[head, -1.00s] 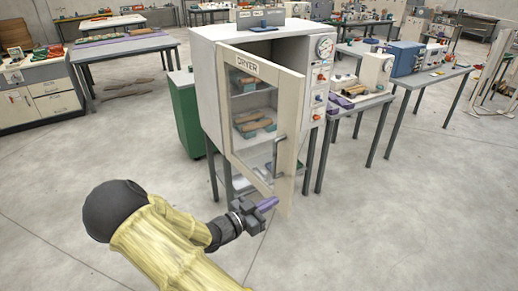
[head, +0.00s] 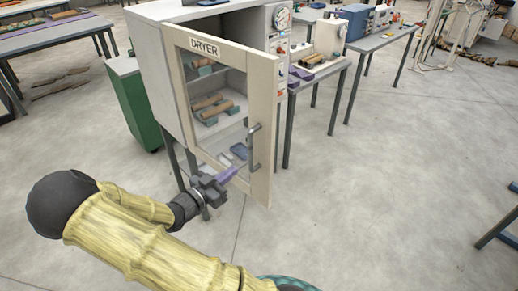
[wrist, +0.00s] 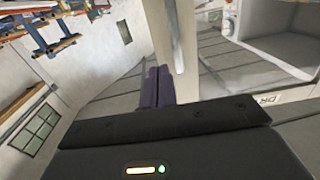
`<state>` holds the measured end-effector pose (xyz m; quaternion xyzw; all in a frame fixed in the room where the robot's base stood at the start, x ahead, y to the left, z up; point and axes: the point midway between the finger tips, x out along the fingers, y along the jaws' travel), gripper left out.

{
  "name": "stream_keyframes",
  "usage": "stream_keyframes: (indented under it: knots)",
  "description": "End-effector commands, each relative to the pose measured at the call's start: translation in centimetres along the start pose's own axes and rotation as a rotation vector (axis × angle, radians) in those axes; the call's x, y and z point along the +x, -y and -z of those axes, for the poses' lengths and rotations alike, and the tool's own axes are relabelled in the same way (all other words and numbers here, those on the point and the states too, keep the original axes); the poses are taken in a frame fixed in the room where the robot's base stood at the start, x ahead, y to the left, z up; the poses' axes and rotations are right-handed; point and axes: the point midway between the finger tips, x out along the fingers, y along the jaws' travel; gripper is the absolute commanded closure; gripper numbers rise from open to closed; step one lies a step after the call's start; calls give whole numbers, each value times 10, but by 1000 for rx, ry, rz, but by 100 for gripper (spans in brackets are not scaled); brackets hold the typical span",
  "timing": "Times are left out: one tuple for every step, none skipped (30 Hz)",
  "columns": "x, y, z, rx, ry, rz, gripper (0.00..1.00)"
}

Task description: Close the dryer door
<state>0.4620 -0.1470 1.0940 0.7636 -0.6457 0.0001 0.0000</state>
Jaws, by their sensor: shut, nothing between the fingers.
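The white dryer (head: 150,75) stands on legs at the upper middle of the head view. Its cream-framed glass door (head: 262,120), labelled DRYER, stands open, swung out from its left side. A metal bar handle (head: 254,148) is on the door's right edge. My gripper (head: 228,174) is shut and empty, with purple fingers together, low by the door's lower glass and left of the handle. In the wrist view the fingers (wrist: 158,85) point up beside a pale upright bar, apparently the door edge (wrist: 175,45). I cannot tell whether they touch it.
Wooden pieces on trays (head: 212,108) lie inside the dryer. A green cabinet (head: 140,108) stands at its left. A table with small machines (head: 322,68) stands close at its right. The floor in front and to the right (head: 370,190) is clear.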

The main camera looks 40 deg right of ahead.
Motion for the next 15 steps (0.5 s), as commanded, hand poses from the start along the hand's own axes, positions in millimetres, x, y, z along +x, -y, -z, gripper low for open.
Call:
stream_keyframes:
  knots:
    - [0, 0, 0, 0, 0, -1, 100]
    - [0, 0, 0, 0, 0, -1, 100]
    - [0, 0, 0, 0, 0, -1, 100]
    - [0, 0, 0, 0, 0, -1, 100]
    - [0, 0, 0, 0, 0, -1, 100]
    - [0, 0, 0, 0, 0, -1, 100]
    - [0, 0, 0, 0, 0, -1, 100]
    - [1, 0, 0, 0, 0, -1, 100]
    - [2, 0, 0, 0, 0, -1, 100]
    - [3, 0, 0, -1, -1, -2, 100]
    - [5, 0, 1, -1, -1, -2, 100]
    - [8, 0, 1, -2, -1, -2, 100]
    - [11, 0, 1, -2, 0, -3, 100]
    - [14, -1, 2, -2, -1, -4, 100]
    - [20, -1, 2, -1, -1, -5, 100]
